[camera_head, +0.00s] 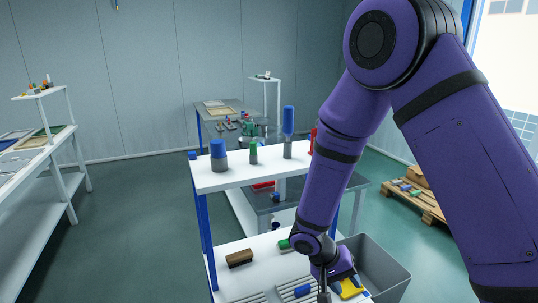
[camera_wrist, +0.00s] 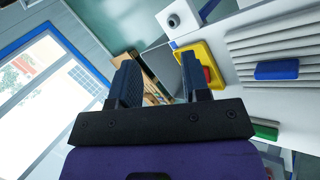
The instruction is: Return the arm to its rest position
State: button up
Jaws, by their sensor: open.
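My purple arm (camera_head: 325,165) reaches from the upper right down to the white worktable (camera_head: 240,275). My gripper is low over the table's front right in the head view, where its fingers are mostly hidden. In the wrist view my gripper (camera_wrist: 160,80) is open, its two dark fingers apart with nothing held between them. A yellow piece (camera_wrist: 197,62) with a red part shows just beyond the right finger. The yellow piece also shows beside my wrist in the head view (camera_head: 350,288).
A white shelf (camera_head: 230,182) carrying upright blue, green and red pieces stands behind the table. A grey bin (camera_head: 385,265) is close on the right. A brown brush (camera_head: 239,258) and a blue block (camera_wrist: 277,70) on a ribbed rack (camera_wrist: 275,45) lie on the table. Floor at left is clear.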

jog(key=s+d+r+t+y, duration=0.15)
jog(key=d+r, duration=0.25)
jog(key=r, duration=0.7)
jog(key=s+d+r+y, duration=0.2)
jog(key=d+r, duration=0.1)
jog(key=r, duration=0.8)
jog(key=s+d+r+t+y, duration=0.1)
jog(key=s+d+r+t, duration=0.1)
jog(key=s+r, duration=0.4)
jog(key=s+d+r+n+t+y, duration=0.1)
jog(key=s+d+r+t+y, duration=0.1)
jog(key=s+r, duration=0.5)
jog(key=shift+s+d+n+t, duration=0.3)
jog(key=shift+s+t, duration=0.15)
jog(key=shift+s, duration=0.35)
jog(key=shift+a+y, duration=0.1)
jog(key=shift+y, duration=0.15)
